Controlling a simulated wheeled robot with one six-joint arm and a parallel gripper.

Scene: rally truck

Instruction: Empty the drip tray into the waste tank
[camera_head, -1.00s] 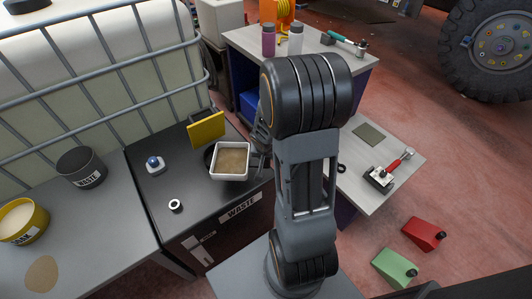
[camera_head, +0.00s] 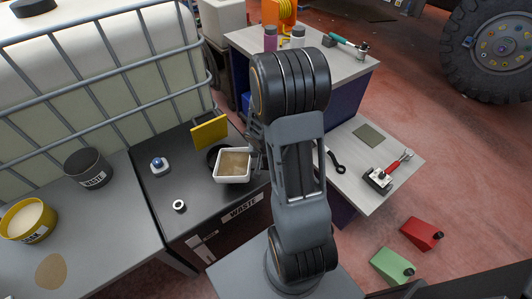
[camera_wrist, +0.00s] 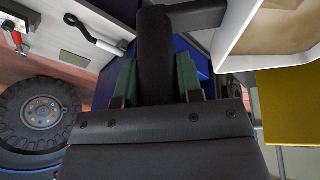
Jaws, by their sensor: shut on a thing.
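The drip tray (camera_head: 233,179) is a white rectangular pan with brown liquid in it. It looks nearly level above the dark waste tank (camera_head: 215,218), whose front reads "WASTE". A raised yellow flap (camera_head: 209,132) stands behind a round dark opening (camera_head: 213,156) in the tank top, partly hidden by the tray. My gripper (camera_wrist: 157,75) is shut on the tray's dark handle (camera_wrist: 157,45), between green pads in the wrist view. The tray's pale wall (camera_wrist: 232,35) shows there at upper right. In the head view my arm partly hides the gripper.
A grey bin marked waste (camera_head: 88,168) and a yellow bucket (camera_head: 28,221) stand on the left bench. A blue-topped knob (camera_head: 160,165) and a ring (camera_head: 179,205) are on the tank top. A caged white container (camera_head: 75,85) stands behind. A tool table (camera_head: 350,180) is right.

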